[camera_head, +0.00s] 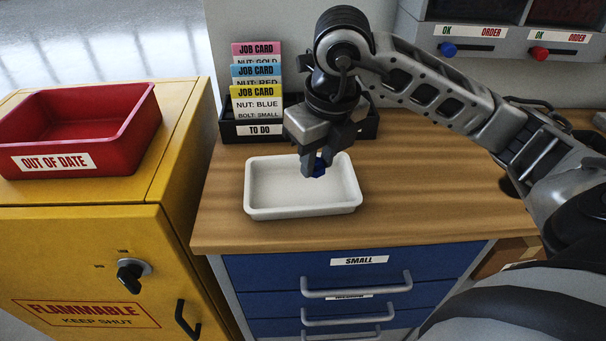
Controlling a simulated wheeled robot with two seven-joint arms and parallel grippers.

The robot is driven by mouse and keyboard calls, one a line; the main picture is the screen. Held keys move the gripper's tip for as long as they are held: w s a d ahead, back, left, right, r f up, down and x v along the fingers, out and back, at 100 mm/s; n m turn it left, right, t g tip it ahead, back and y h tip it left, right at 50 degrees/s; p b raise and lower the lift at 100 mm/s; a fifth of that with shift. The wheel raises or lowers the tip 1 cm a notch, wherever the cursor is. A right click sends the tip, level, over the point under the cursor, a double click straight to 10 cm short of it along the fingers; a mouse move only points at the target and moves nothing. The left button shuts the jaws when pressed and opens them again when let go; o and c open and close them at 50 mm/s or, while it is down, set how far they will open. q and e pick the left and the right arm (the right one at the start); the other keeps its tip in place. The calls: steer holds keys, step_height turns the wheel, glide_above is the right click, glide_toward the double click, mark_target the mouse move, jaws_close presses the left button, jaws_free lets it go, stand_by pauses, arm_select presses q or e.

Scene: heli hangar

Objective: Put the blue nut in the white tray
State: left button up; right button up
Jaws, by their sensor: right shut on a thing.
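The white tray (260,211) sits on the wooden worktop, left of its middle and near the front edge. My right gripper (316,172) hangs over the right part of the tray, pointing down. It is shut on the blue nut (319,169), which shows between the fingertips. The nut appears above the tray floor; I cannot tell the exact gap. The visible inside of the tray is empty. My left gripper is not in view.
A black TO DO holder (232,131) with several job cards (257,91) stands behind the tray. A red OUT OF DATE bin (125,143) sits on the yellow cabinet (85,240) at left. The worktop (430,190) right of the tray is clear.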

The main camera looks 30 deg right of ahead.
mark_target(301, 192)
steer(key=w+f, duration=0.1)
steer(key=f, duration=0.1)
steer(key=w+f, duration=0.1)
steer(key=w, duration=0.1)
steer(key=shift+a+f, duration=0.15)
steer(key=shift+f, duration=0.2)
steer(key=f, duration=0.3)
steer(key=shift+w+f+p, duration=0.15)
steer(key=shift+w+p, duration=0.15)
steer(key=shift+p, duration=0.1)
steer(key=shift+f, duration=0.45)
steer(key=o, duration=0.9)
steer(key=shift+o, duration=0.2)
steer(key=shift+r, duration=0.7)
steer(key=r, duration=0.3)
steer(key=s+r, duration=0.1)
steer(key=r, duration=0.5)
steer(key=shift+s+r, duration=0.3)
steer(key=shift+s, duration=0.1)
steer(key=shift+s+r, duration=0.15)
steer(key=shift+r, duration=0.5)
